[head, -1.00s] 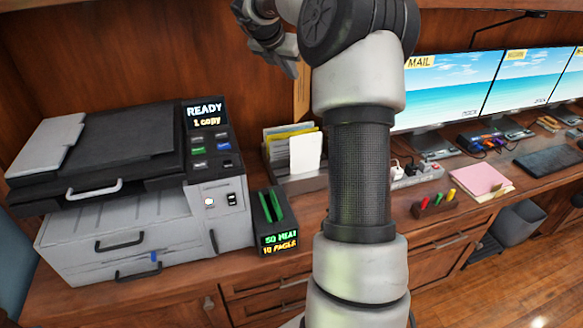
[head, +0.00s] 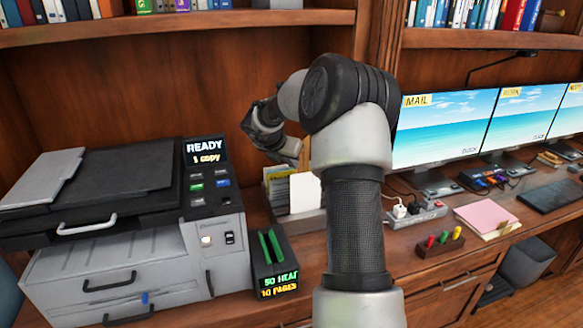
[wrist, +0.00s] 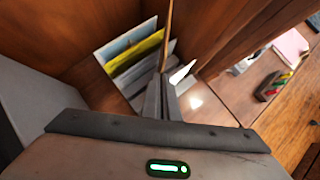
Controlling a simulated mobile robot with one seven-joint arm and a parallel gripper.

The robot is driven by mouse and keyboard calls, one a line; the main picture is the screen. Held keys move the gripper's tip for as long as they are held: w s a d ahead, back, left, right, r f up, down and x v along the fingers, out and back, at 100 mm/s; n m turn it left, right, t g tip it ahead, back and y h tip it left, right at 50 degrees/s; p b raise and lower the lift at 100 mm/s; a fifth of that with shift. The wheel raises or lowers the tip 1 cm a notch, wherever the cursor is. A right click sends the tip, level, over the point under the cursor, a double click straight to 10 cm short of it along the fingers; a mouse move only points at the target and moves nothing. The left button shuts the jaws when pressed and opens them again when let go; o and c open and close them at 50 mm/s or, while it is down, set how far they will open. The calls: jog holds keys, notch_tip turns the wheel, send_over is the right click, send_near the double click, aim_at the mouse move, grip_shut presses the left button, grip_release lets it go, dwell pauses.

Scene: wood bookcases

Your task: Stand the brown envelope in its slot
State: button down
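My gripper (wrist: 160,98) is shut on the brown envelope (wrist: 168,38), which shows nearly edge-on in the wrist view. In the head view my gripper (head: 297,158) is just above the letter holder (head: 300,222), and my arm hides most of the envelope. The holder stands on the desk with several upright papers: a pale blue-white one and a yellow one (wrist: 135,55) at left, and a white card (head: 304,192) in front. In the wrist view the envelope is between the yellow paper and the white card (wrist: 182,73). Its lower edge is hidden, so I cannot tell whether it is inside a slot.
A printer (head: 110,220) stands left of the holder, with a small black box with green parts (head: 272,265) in front. A power strip (head: 415,213), a pen block (head: 440,243) and a pink pad (head: 486,216) lie to the right. An upper shelf (head: 180,28) runs overhead.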

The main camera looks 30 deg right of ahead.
jog(key=shift+f, duration=0.5)
jog(key=shift+f, duration=0.6)
jog(key=c, duration=2)
grip_release()
jog(key=shift+c, duration=0.2)
jog(key=p+v, duration=0.1)
jog(key=v, duration=1.2)
jog(key=shift+d+r, duration=0.25)
jog(key=shift+w, duration=0.15)
